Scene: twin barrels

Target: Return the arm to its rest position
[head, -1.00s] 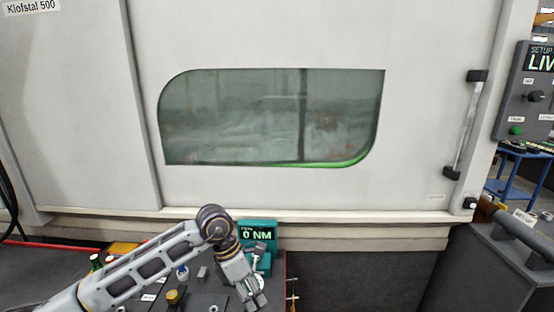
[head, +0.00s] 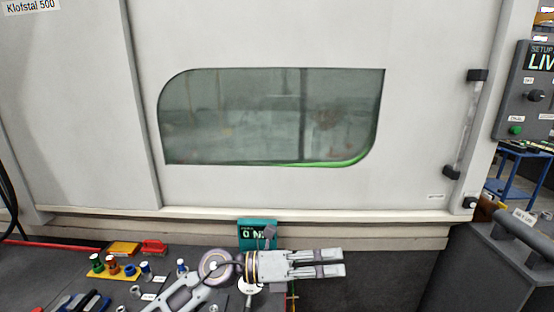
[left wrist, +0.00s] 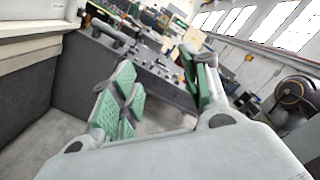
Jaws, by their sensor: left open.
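My left gripper (head: 318,264) is at the bottom middle of the head view, pointing right, past the right edge of the bench. Its two fingers are apart with nothing between them. In the left wrist view its green-padded fingers (left wrist: 160,95) stand apart and empty, with grey floor and a dark cabinet beyond. My left arm comes in from the bottom left and hides part of the bench. My right gripper is not in view.
A teal torque display (head: 257,233) stands just behind my left wrist. The dark bench (head: 40,262) holds coloured pieces on a yellow tray (head: 118,270) and a red brush (head: 154,246). A large machine door (head: 280,195) fills the back. A control panel (head: 530,95) is at right.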

